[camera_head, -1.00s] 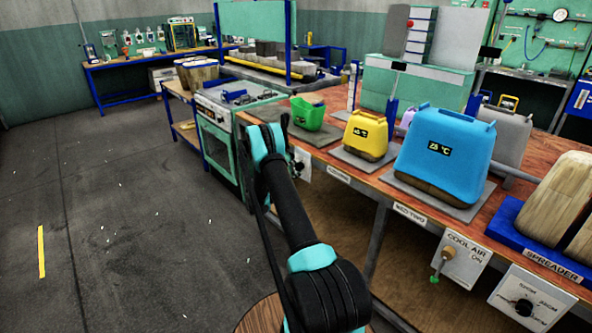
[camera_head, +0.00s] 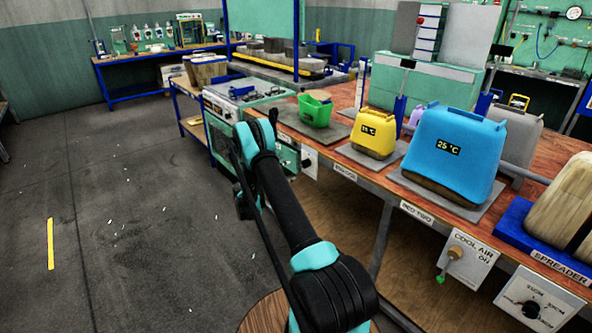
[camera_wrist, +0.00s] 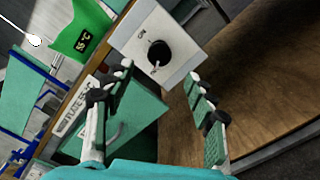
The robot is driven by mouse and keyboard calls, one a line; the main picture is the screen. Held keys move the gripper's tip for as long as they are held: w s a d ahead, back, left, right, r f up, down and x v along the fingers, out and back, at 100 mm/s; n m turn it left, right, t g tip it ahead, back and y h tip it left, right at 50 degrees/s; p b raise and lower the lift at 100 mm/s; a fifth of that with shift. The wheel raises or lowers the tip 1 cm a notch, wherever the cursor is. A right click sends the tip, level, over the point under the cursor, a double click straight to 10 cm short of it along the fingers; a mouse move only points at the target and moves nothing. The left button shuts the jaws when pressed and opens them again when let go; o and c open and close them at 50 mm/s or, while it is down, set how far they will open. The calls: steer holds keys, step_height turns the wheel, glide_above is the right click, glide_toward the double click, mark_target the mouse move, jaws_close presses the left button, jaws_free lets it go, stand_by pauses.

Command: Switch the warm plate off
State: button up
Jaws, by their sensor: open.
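A white panel (camera_wrist: 157,40) with a round black knob (camera_wrist: 158,54) fills the upper middle of the wrist view. A small mark, possibly "ON", is printed beside the knob. The panel also shows under the table edge in the head view (camera_head: 309,162). A green tub (camera_head: 315,109) with a temperature display stands on a grey plate (camera_head: 285,118) above it. The tub also shows in the wrist view (camera_wrist: 82,35). My gripper (camera_wrist: 158,76) is open and empty, its fingers apart, with the knob ahead between and beyond the tips. In the head view the arm largely hides the gripper.
A yellow container (camera_head: 374,133) and a blue container (camera_head: 452,150) stand further right on the wooden bench. A cool air panel (camera_head: 455,257) and another knob panel (camera_head: 538,300) hang from its front edge. A green stove-like unit (camera_head: 226,113) is at left.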

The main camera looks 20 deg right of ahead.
steer(key=shift+v, duration=1.35)
steer(key=shift+r, duration=0.15)
steer(key=s+r+m+g+y, duration=0.2)
steer(key=s+r+m+y, duration=0.3)
steer(key=s+r+y, duration=0.75)
steer(key=s+a+m+y, duration=0.1)
steer(key=s+a, duration=0.3)
steer(key=s, duration=0.7)
steer(key=s+a+m+y, duration=0.2)
steer(key=s+a, duration=0.2)
steer(key=s, duration=0.8)
steer(key=s+a+m+y, duration=0.1)
steer(key=s+a, duration=0.4)
steer(key=s, duration=0.6)
steer(key=shift+s+f+m, duration=0.35)
steer(key=shift+f+m, duration=0.05)
steer(key=shift+m, duration=0.2)
